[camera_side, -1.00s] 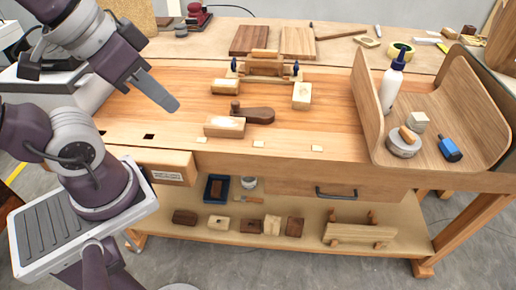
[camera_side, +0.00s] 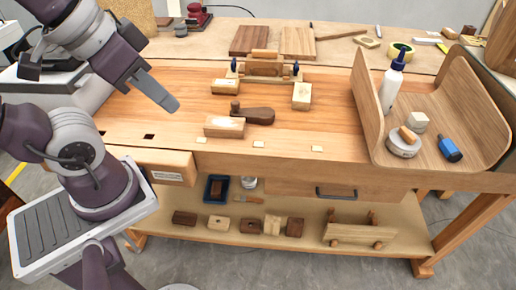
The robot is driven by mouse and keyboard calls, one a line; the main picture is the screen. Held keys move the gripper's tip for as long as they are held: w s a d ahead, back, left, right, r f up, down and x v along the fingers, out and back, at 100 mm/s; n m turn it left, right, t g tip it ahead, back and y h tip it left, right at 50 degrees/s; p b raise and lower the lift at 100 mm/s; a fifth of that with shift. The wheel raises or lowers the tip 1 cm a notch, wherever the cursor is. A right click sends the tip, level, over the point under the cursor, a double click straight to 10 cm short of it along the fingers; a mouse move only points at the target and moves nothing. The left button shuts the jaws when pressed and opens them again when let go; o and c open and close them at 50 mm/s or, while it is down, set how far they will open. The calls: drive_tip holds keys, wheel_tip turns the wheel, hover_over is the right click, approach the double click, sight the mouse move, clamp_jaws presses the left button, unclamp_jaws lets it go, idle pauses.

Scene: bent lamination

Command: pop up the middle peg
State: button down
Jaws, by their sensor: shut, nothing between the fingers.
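Light square pegs sit in a row along the front edge of the workbench top (camera_side: 330,135). The middle peg (camera_side: 258,144) lies between a left peg (camera_side: 201,140) and a right peg (camera_side: 317,149). All three look about level with the bench top; any small height difference is too small to tell. My gripper (camera_side: 172,104) is shut and empty. It is above the left part of the bench, up and to the left of the middle peg and apart from it.
A wooden block (camera_side: 224,127) and a dark-handled wooden tool (camera_side: 256,115) lie behind the pegs. Other blocks and a clamped wooden form (camera_side: 264,66) stand farther back.

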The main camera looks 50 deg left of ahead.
drive_tip(key=w+a+m+t+y, duration=0.15)
drive_tip(key=w+a+y, duration=0.25)
drive_tip(key=w+a, duration=0.4)
drive_tip(key=m+h, duration=1)
drive_tip(key=m, duration=0.5)
hover_over(255, 144)
wheel_tip(255, 144, down, 14)
drive_tip(key=shift+f, duration=0.15)
drive_tip(key=shift+f, duration=4.45)
drive_tip(key=shift+f, duration=0.4)
